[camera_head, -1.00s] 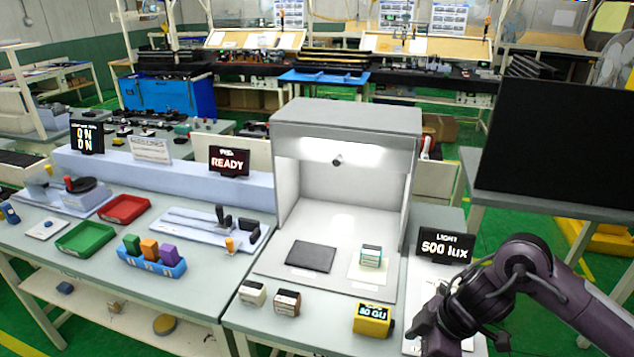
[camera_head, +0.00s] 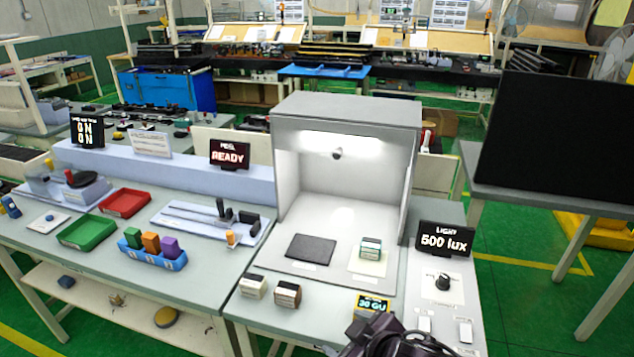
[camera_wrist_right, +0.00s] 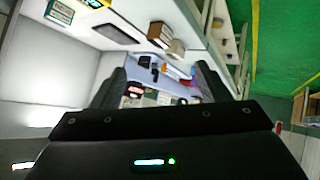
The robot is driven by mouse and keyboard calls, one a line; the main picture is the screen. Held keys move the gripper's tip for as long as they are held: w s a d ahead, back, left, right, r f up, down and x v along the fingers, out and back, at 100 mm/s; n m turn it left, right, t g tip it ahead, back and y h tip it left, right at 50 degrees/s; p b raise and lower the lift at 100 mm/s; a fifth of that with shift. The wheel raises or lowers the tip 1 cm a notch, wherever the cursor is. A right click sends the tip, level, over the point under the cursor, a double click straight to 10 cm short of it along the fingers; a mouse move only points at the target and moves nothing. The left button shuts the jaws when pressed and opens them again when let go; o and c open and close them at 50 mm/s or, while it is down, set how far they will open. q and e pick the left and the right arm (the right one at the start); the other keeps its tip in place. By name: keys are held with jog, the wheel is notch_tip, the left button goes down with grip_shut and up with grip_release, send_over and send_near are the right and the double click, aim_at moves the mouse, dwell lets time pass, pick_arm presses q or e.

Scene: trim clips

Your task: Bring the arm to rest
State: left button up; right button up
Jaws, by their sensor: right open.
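My right arm (camera_head: 392,338) shows only at the bottom edge of the head view, in front of the light booth; its fingertips are out of that frame. In the right wrist view, my right gripper (camera_wrist_right: 165,85) has its two dark fingers spread apart with nothing between them. Beyond the fingers are the bench and the booth, seen tilted. My left gripper is in neither view.
A knob (camera_head: 442,282) sits below the light display (camera_head: 445,239). Trays (camera_head: 87,232) lie left.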

jog(key=s+d+f+m+g+h, duration=0.2)
jog(key=s+d+f+m+g, duration=0.15)
jog(key=s+d, duration=0.35)
jog(key=s+d+f+m+g+h, duration=0.25)
jog(key=s+d+f+m, duration=0.2)
jog(key=s+d, duration=0.25)
notch_tip(320, 180, down, 29)
jog(key=s+b, duration=0.1)
jog(key=b, duration=0.2)
jog(key=s+d+f+g+b, duration=0.1)
jog(key=s+d+f+g, duration=0.1)
jog(key=s+f, duration=1.8)
notch_tip(320, 180, down, 2)
jog(key=shift+s+d+f+b, duration=0.25)
jog(key=shift+d+b, duration=0.15)
jog(key=shift+d, duration=0.3)
